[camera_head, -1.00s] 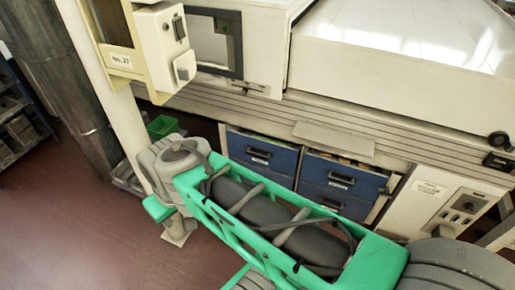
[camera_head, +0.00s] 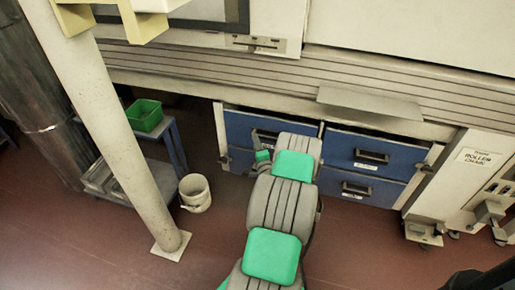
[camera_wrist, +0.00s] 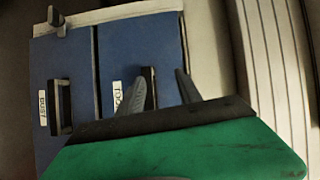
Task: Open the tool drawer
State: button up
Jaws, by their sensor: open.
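In the wrist view, the blue tool drawer (camera_wrist: 112,50) has a white label reading TOOL and a dark handle (camera_wrist: 150,82). Its front looks flush with the neighbouring drawer, so it appears closed. My gripper (camera_wrist: 161,76) is open in front of it, its two dark fingers apart. The handle shows close to the left finger and is partly covered by it; contact cannot be told. In the head view, the upper left blue drawer (camera_head: 238,125) appears to be the same drawer, partly hidden by my arm.
A blue drawer labelled DUST (camera_wrist: 60,75) adjoins it. Two more blue drawers (camera_head: 400,152) stand to the right, beside a roller chain panel (camera_head: 470,185). A post (camera_head: 110,120), white bucket (camera_head: 195,192) and green bin (camera_head: 145,114) stand left. Red floor is open in front.

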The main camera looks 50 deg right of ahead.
aim_at(266, 139)
jog(key=s+d+f+m+g+h, duration=0.1)
jog(key=s+d+f+m+h, duration=0.1)
jog(key=s+d+f+m, duration=0.15)
jog(key=shift+n, duration=0.35)
jog(key=x, duration=0.7)
jog(key=shift+r+b, duration=0.1)
jog(key=shift+b, duration=0.25)
jog(key=shift+c, duration=0.2)
jog(key=shift+a, duration=0.1)
grip_shut()
